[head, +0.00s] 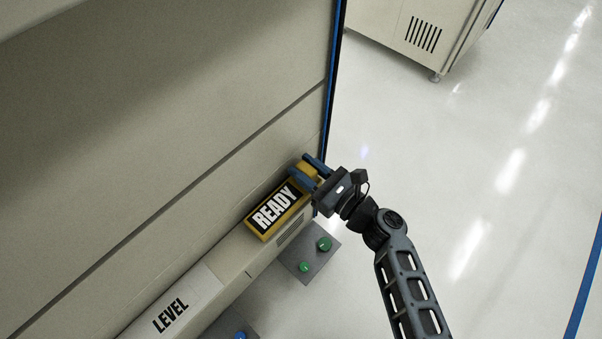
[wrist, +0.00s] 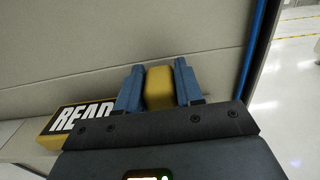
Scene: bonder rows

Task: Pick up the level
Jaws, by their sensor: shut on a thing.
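A yellow block, which seems to be the level (wrist: 159,88), is between the two blue fingers of my gripper (wrist: 158,90) in the wrist view. My gripper (head: 310,172) is shut on it. In the head view only a little of the level (head: 306,169) shows between the fingers, beyond the far end of the READY sign. The rest of its shape is hidden, and I cannot tell if it touches the ledge.
A yellow-edged READY sign (head: 278,211) lies on the pale ledge (head: 232,253) of a large beige machine (head: 170,110). A white LEVEL label (head: 172,315) is nearer on the ledge. A grey plate with green buttons (head: 311,259) is below. Open floor (head: 480,190) lies right.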

